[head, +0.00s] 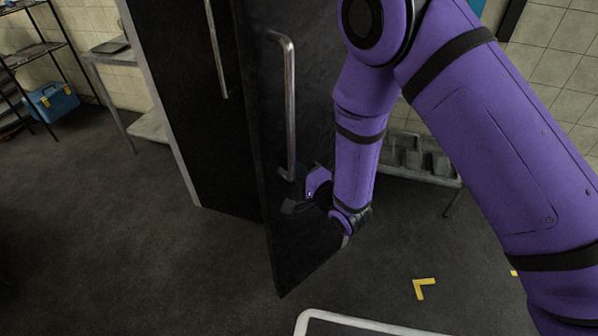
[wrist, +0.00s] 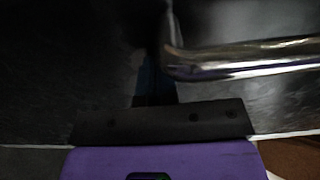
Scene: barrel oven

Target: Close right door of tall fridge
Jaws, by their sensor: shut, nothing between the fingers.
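The tall fridge is black. Its right door (head: 315,130) stands ajar, swung out toward me, with a long vertical metal handle (head: 290,110) on its face. The left door (head: 190,110) looks shut, with its own metal handle (head: 216,50). My gripper (head: 288,206) is low at the right door, beside the lower end of its handle; I cannot tell whether it touches the door. In the wrist view the shut fingers (wrist: 155,82) are dark and empty, and the handle (wrist: 240,57) runs to the right of them.
A metal rack (head: 420,160) stands behind my arm on the right. At the left are a steel table (head: 110,55), a dark shelf (head: 40,45) and a blue toolbox (head: 52,100). The dark floor (head: 130,240) in front of the fridge is clear. A yellow mark (head: 424,288) lies on it.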

